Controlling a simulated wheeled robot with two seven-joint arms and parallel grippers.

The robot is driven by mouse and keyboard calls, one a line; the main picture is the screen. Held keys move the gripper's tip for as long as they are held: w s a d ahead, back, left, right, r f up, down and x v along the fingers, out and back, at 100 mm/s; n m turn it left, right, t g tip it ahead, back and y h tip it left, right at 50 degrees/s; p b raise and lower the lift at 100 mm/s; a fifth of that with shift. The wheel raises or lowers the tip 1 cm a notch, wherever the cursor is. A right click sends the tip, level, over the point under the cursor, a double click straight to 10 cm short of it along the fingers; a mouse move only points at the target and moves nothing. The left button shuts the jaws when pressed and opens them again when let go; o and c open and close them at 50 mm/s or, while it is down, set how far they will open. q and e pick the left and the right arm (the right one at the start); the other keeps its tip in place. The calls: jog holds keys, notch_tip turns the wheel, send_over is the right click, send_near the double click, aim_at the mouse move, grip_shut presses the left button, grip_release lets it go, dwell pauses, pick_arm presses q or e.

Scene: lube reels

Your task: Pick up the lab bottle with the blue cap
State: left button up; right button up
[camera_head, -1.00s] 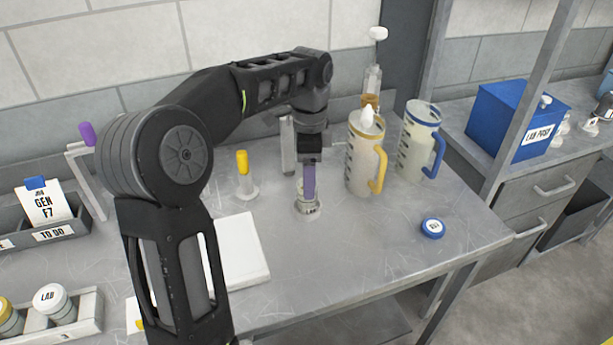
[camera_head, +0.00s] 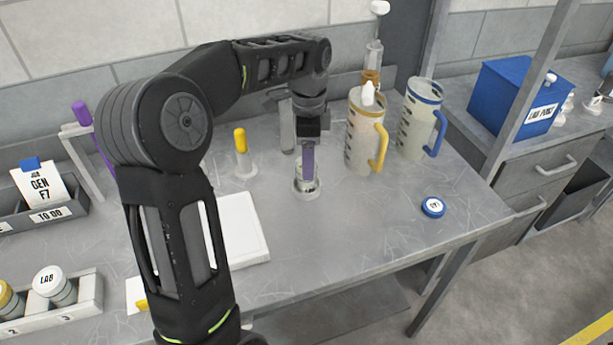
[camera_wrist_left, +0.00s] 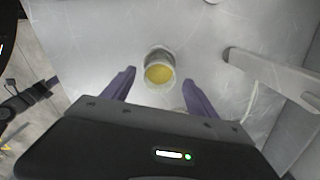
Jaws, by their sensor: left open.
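A small clear jar (camera_head: 306,189) stands upright and uncapped on the grey bench. The left wrist view shows its round mouth (camera_wrist_left: 159,72) with yellow contents inside. A blue cap (camera_head: 433,207) with a white label lies by itself on the bench, right of the jar. My left gripper (camera_head: 308,175) points down at the jar. Its purple fingers are open in the left wrist view (camera_wrist_left: 159,80), one on each side of the jar with gaps visible. Whether the fingertips reach below the rim is hard to tell. My right gripper is not in view.
A yellow-handled jug (camera_head: 362,140) and a blue-handled jug (camera_head: 415,125) stand right of my gripper. A yellow-topped tool on a small base (camera_head: 241,150) and a white pad (camera_head: 235,235) are left. The bench (camera_head: 340,240) is clear in front of the jar.

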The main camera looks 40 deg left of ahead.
pick_arm(q)
jog(key=shift+s+f+p, duration=0.2)
jog(key=shift+f+p, duration=0.4)
jog(key=shift+f, duration=2.05)
grip_shut()
